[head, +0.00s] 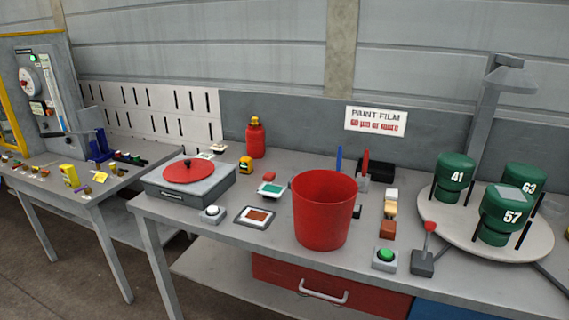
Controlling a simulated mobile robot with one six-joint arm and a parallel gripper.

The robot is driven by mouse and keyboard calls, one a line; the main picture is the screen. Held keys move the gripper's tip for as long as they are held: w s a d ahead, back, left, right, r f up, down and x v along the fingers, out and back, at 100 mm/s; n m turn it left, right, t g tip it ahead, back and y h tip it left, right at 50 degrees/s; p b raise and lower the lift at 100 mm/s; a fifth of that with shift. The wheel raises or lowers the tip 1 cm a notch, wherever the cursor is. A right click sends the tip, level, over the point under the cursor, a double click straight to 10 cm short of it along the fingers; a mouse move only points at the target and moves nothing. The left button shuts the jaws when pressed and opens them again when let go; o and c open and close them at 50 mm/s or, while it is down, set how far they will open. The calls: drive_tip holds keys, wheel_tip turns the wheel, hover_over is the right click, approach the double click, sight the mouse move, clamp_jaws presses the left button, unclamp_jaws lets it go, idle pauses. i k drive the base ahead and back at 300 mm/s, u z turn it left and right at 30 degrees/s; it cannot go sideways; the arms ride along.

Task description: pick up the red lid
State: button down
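My gripper is not in view.
A red bottle (255,138) and a small yellow item (246,164) stand behind and right of the lid. A white button (212,214) sits in front. Green cylinders (455,172) stand on a round plate (530,240) at the right.

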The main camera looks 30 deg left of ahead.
sight(193, 170)
drive_tip(key=u, duration=1.7)
drive_tip(key=k, duration=0.2)
drive_tip(key=u, duration=1.1)
drive_tip(key=i, duration=1.8)
drive_tip(key=z, duration=0.7)
drive_tip(key=i, duration=1.45)
drive_tip(key=z, duration=1.1)
drive_tip(key=k, duration=0.7)
drive_tip(key=u, duration=0.05)
